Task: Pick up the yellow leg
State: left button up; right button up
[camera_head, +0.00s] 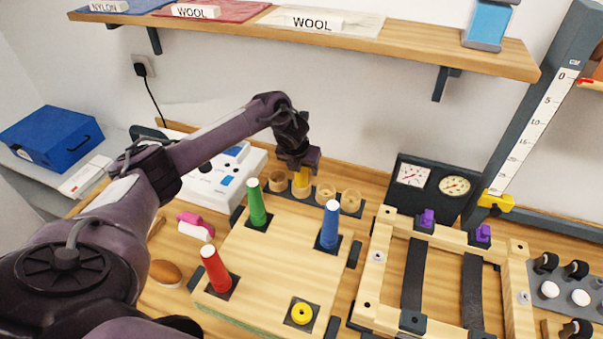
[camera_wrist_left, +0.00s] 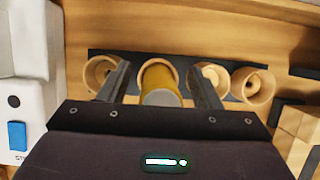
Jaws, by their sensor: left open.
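The yellow leg (camera_head: 301,182) stands in one of the wooden cups of a dark rack behind the wooden board. In the left wrist view the yellow leg (camera_wrist_left: 159,82) shows end-on, with a grey end toward the camera. My left gripper (camera_head: 298,166) is above the leg and points down. In the left wrist view my left gripper (camera_wrist_left: 160,82) is open, with one finger on each side of the leg and a gap to each. My right gripper is not in view.
Wooden cups (camera_head: 350,200) flank the leg closely. Green (camera_head: 256,204), blue (camera_head: 329,225) and red (camera_head: 214,268) legs stand on the wooden board (camera_head: 285,255). A yellow ring (camera_head: 301,312) is at its front corner. A white device (camera_head: 215,180) stands left of the rack, gauges (camera_head: 433,180) right.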

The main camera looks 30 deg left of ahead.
pick_arm(q)
jog(key=shift+c, duration=0.5)
jog(key=c, duration=1)
notch_tip(320, 180, up, 10)
jog(key=shift+r+b, duration=0.1)
jog(key=shift+b, duration=0.95)
jog(key=shift+s, duration=0.1)
